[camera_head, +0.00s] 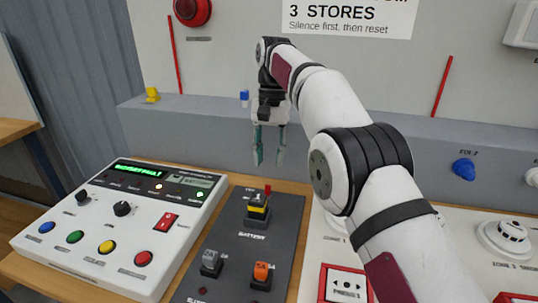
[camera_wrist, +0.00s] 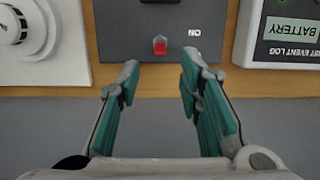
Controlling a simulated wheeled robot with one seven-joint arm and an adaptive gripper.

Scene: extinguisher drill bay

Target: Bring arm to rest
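My gripper (camera_head: 268,157) hangs from my arm above the back of the bench, in front of the grey ledge. Its two teal-padded fingers also show in the wrist view (camera_wrist: 160,92), spread apart with nothing between them. Below and in front of it in the head view is a dark grey panel (camera_head: 238,262) marked "BATTERY". That panel carries a yellow and black switch (camera_head: 258,206) with a red part, a grey switch (camera_head: 211,263) and an orange switch (camera_head: 262,271). The wrist view shows a small red part (camera_wrist: 160,46) on the panel's edge, just beyond the fingertips.
A white control panel (camera_head: 70,228) with coloured buttons, a knob and lit green displays stands at left. Smoke detectors (camera_head: 505,236) and a red call point (camera_head: 345,286) are at right. A grey ledge (camera_head: 200,122) runs behind, with a blue knob (camera_head: 463,169) on its face.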

